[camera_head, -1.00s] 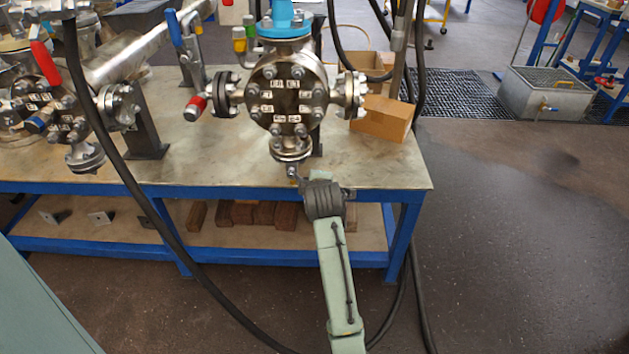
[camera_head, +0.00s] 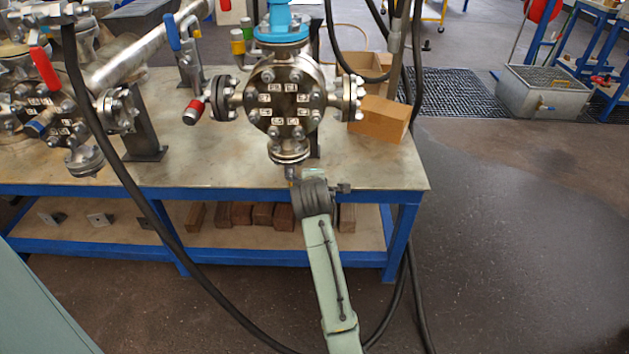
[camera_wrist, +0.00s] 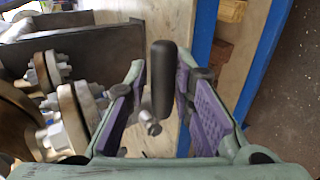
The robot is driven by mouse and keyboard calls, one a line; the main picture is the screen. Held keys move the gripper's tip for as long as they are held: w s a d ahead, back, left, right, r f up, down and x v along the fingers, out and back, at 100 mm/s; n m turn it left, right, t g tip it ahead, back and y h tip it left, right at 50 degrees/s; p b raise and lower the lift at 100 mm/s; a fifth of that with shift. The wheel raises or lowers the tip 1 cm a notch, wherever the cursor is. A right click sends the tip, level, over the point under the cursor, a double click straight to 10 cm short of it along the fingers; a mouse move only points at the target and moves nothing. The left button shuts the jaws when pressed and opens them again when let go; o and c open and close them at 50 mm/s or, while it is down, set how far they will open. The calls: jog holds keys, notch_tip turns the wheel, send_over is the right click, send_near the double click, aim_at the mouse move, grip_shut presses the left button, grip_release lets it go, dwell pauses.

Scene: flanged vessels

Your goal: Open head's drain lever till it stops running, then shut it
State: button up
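The head (camera_head: 287,97) is a round steel flanged vessel with a blue fitting on top, on the bench. In the wrist view the drain lever (camera_wrist: 162,78) has a black rounded grip on a small metal joint. My gripper (camera_wrist: 161,82) is open, its two purple-padded fingers on either side of the grip, with a gap on the left; contact on the right is unclear. In the head view my wrist hides most of the gripper and the lever. I cannot see whether liquid runs.
The blue-framed bench (camera_head: 370,175) lies behind my arm, with bricks (camera_head: 262,215) on its lower shelf. A second vessel (camera_head: 45,120) with a red lever stands at left. A cardboard box (camera_head: 380,120) sits right of the head. Black hoses (camera_head: 130,180) hang in front. Floor at right is open.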

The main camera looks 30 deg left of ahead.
jog(key=shift+o, duration=1.4)
jog(key=shift+s+d, duration=0.1)
jog(key=v, duration=1.1)
jog(key=shift+s+d+r, duration=0.2)
jog(key=shift+s+r, duration=0.05)
jog(key=shift+r, duration=0.05)
